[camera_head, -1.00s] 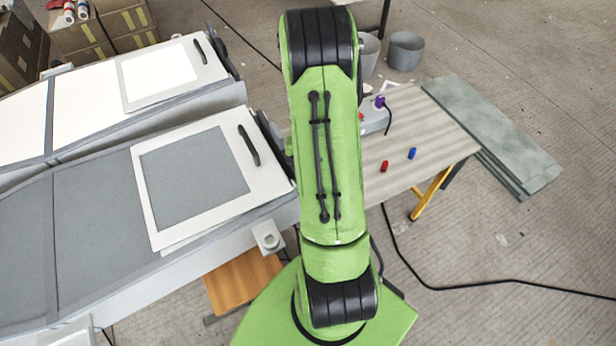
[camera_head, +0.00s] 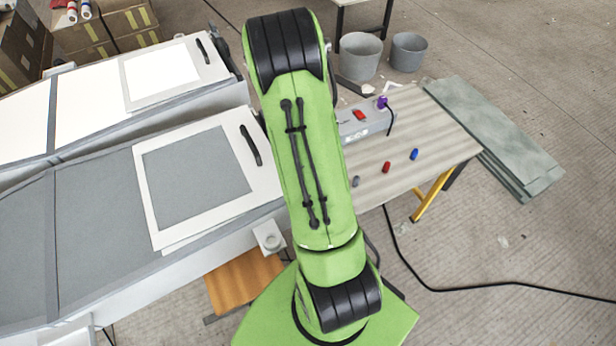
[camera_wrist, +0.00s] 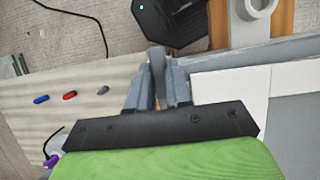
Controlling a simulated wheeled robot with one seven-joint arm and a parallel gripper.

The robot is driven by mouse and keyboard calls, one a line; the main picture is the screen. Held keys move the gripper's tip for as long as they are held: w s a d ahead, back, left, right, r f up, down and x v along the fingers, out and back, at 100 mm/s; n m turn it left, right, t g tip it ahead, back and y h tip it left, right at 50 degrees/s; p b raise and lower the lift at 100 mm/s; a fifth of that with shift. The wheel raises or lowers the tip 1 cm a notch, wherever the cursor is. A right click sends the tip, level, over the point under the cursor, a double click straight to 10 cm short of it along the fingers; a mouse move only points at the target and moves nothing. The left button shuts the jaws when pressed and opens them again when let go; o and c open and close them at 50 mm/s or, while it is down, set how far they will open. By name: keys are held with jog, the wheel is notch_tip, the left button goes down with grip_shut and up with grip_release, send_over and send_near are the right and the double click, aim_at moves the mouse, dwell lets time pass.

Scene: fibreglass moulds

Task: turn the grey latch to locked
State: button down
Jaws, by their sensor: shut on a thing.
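In the wrist view my gripper (camera_wrist: 156,92) is closed around a grey rounded lever, which looks like the grey latch (camera_wrist: 157,62). The latch stands up between the two grey fingers, beside the edge of the grey and white mould (camera_wrist: 225,90). Its lower part is hidden by the fingers, and I cannot read its locked or unlocked position. In the head view my green arm hides both the gripper and the latch. The mould (camera_head: 95,220) there has a white-framed panel with a black handle (camera_head: 251,145).
A table (camera_head: 440,140) to the right holds a red peg (camera_head: 386,167), a blue peg (camera_head: 414,154), a grey peg (camera_head: 356,181) and a grey box (camera_head: 362,124). Buckets (camera_head: 361,56) stand behind. A black cable (camera_head: 480,286) crosses the floor. A second mould (camera_head: 90,100) lies behind.

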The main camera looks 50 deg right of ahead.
jog(key=shift+w, duration=0.1)
jog(key=c, duration=1)
grip_release()
jog(key=shift+c, duration=0.2)
jog(key=p+v, duration=0.2)
jog(key=v, duration=1.3)
jog(key=shift+r, duration=0.4)
jog(key=shift+d, duration=0.1)
